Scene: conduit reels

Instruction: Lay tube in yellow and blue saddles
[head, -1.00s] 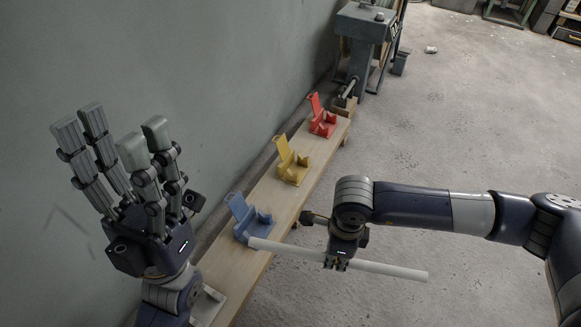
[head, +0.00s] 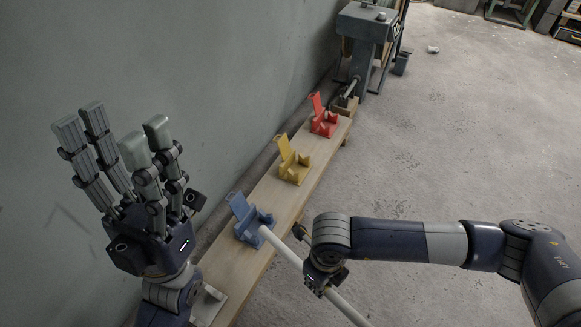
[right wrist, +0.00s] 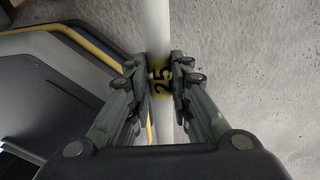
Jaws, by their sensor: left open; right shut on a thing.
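The white tube (head: 285,252) is held in my right gripper (head: 322,280). The right wrist view shows the fingers (right wrist: 160,85) shut around the tube (right wrist: 158,30) at a yellow band marked 25. The tube's far end is at the blue saddle (head: 252,222); whether it touches or lies in the saddle I cannot tell. The yellow saddle (head: 293,165) stands empty with its flap raised. The blue saddle's flap is also up. My left gripper (head: 118,135) is open and empty, fingers pointing up, left of the plank.
The saddles stand in a row on a wooden plank (head: 225,262) along the grey wall. A red saddle (head: 322,122) with raised flap is farther back. A grey machine (head: 364,40) stands beyond the plank.

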